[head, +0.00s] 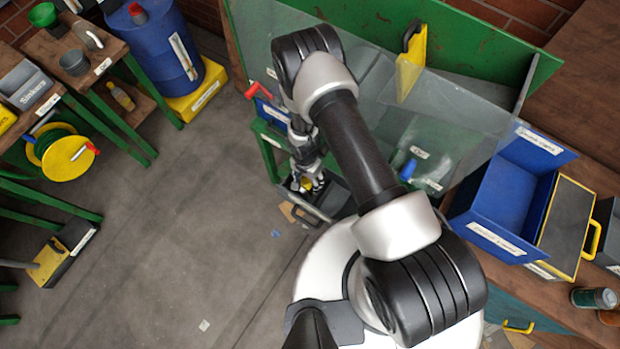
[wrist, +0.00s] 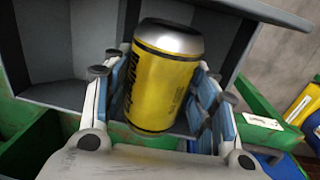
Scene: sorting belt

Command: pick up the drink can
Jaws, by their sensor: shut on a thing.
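The drink can (wrist: 162,82) is yellow with dark lettering and a silver top, and fills the middle of the wrist view. It is tilted slightly between the two fingers of my gripper (wrist: 165,105), which is shut on it. A grey open bin (wrist: 85,45) is behind and around the can in that view. I cannot tell whether the can touches the bin. In the head view my gripper (head: 308,180) is small, below the far end of my arm, with a bit of yellow between its fingers. Most of the can is hidden there.
A clear panel (head: 455,110) stands beside my arm, with a green frame (head: 480,55) behind. A blue bin (head: 510,195) is at the right. A blue barrel (head: 150,45) and a yellow hose reel (head: 66,157) stand left. The grey floor (head: 190,230) between is mostly open.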

